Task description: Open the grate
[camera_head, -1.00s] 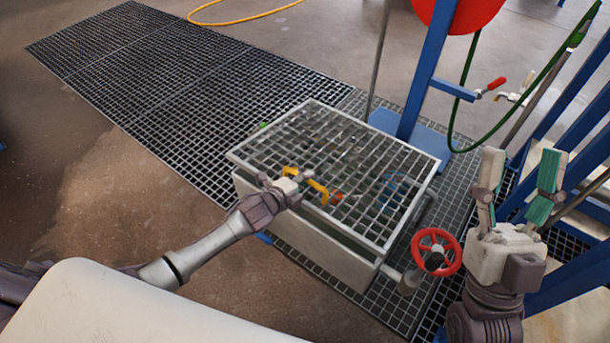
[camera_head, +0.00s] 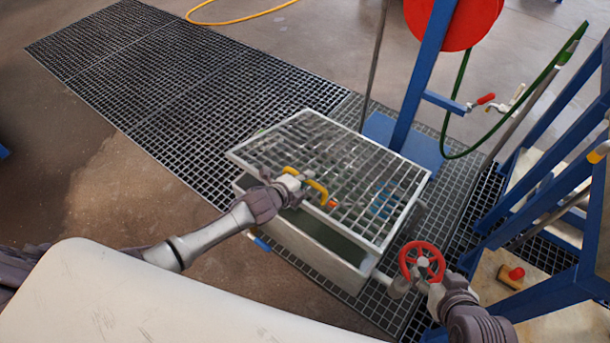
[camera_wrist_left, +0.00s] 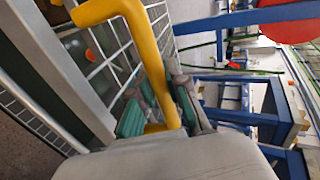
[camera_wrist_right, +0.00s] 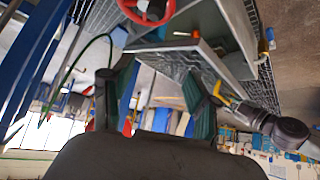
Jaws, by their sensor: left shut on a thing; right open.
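The grate (camera_head: 335,165) is a pale-framed metal grid on top of a grey box (camera_head: 300,250). Its near edge is raised, and a dark gap shows between it and the box rim. A yellow handle (camera_head: 318,190) sits on its near side. My left gripper (camera_head: 292,178) is shut on the handle; the left wrist view shows its green-padded fingers at the yellow bar (camera_wrist_left: 145,50). My right gripper (camera_wrist_right: 155,95) is open and empty in the right wrist view. In the head view it is low, beside the red handwheel (camera_head: 421,262), its fingers mostly hidden.
The red handwheel is on a pipe at the box's right corner. A blue stand with a red reel (camera_head: 462,20) rises behind the box. Blue stairs (camera_head: 540,200) stand at the right. Floor grating (camera_head: 180,90) extends to the back left; bare floor (camera_head: 90,180) is clear at left.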

